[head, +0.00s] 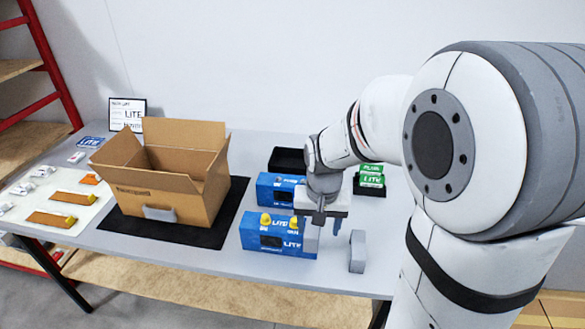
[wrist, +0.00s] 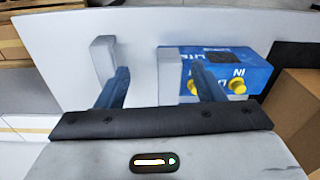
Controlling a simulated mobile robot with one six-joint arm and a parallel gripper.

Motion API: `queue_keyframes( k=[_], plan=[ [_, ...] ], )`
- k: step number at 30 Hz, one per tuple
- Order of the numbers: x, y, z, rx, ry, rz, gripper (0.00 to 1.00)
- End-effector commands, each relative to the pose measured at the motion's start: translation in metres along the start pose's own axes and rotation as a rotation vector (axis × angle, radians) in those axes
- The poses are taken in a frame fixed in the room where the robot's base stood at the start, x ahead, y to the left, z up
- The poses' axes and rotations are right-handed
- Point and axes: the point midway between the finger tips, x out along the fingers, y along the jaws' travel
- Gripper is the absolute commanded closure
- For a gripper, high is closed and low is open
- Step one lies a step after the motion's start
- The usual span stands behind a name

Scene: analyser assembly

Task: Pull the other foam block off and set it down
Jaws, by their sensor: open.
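A blue analyser unit (head: 262,236) with yellow knobs sits near the table's front edge; it also shows in the wrist view (wrist: 225,60). A grey foam block (head: 311,240) is against its right end in the head view. In the wrist view this block (wrist: 170,75) lies between my fingers, at the unit's left end. My gripper (head: 322,214) is open above that end, one finger over the unit and one on the block's outer side. A second grey foam block (head: 357,251) stands apart on the table; it also shows in the wrist view (wrist: 104,60).
An open cardboard box (head: 150,190) stands on a black mat (head: 236,195) left of the unit. Another blue unit (head: 268,190), a black tray (head: 286,158) and green cartons (head: 370,178) are behind. Bare table surrounds the standing block.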

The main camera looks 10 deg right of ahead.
Motion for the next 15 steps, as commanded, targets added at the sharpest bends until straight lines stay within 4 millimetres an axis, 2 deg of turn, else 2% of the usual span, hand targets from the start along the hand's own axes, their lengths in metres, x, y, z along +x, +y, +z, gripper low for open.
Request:
queue_keyframes(
  k=[1,6,11,15],
  plan=[
    [0.004,-0.004,-0.009,0.018,-0.020,0.005,0.38],
    [0.023,-0.012,-0.027,0.065,-0.048,0.014,0.38],
    [0.035,-0.014,-0.032,0.081,-0.057,0.017,0.38],
    [0.053,-0.014,-0.030,0.081,-0.059,0.018,0.38]
  ],
)
